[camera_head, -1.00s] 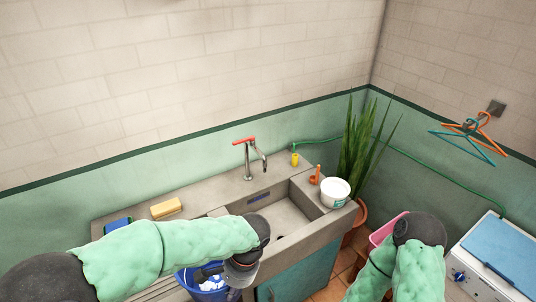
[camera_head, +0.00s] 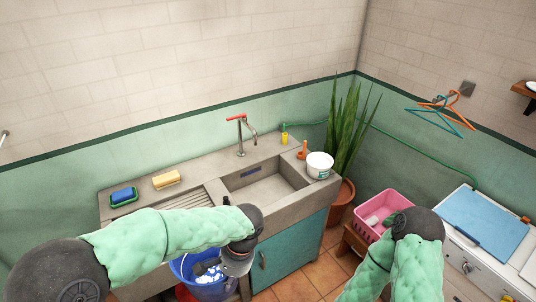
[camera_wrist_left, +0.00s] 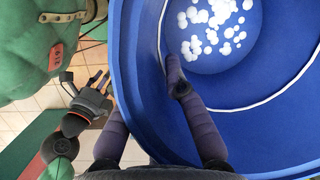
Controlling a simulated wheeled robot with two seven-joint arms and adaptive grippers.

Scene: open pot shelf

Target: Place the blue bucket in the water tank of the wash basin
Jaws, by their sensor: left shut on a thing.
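The blue bucket (camera_head: 186,268) is in front of the wash basin (camera_head: 300,203) in the head view, partly hidden by my left arm. It holds white, foamy-looking lumps. My left gripper (camera_head: 236,262) is shut on the bucket's side wall. The left wrist view shows the bucket (camera_wrist_left: 275,125) from above, with one finger inside and one outside its wall. The water tank (camera_head: 268,190) is the sunken part of the basin and looks empty. My right arm is at lower right in the head view; its gripper (camera_wrist_left: 88,95) shows small in the left wrist view.
A tap (camera_head: 240,135) stands behind the tank. A white tub (camera_head: 319,166) and yellow cup (camera_head: 284,139) are on the basin's right side. A yellow sponge (camera_head: 166,179) and blue sponge (camera_head: 123,196) lie at left. A pink basket (camera_head: 381,212) stands right, near a plant (camera_head: 345,130).

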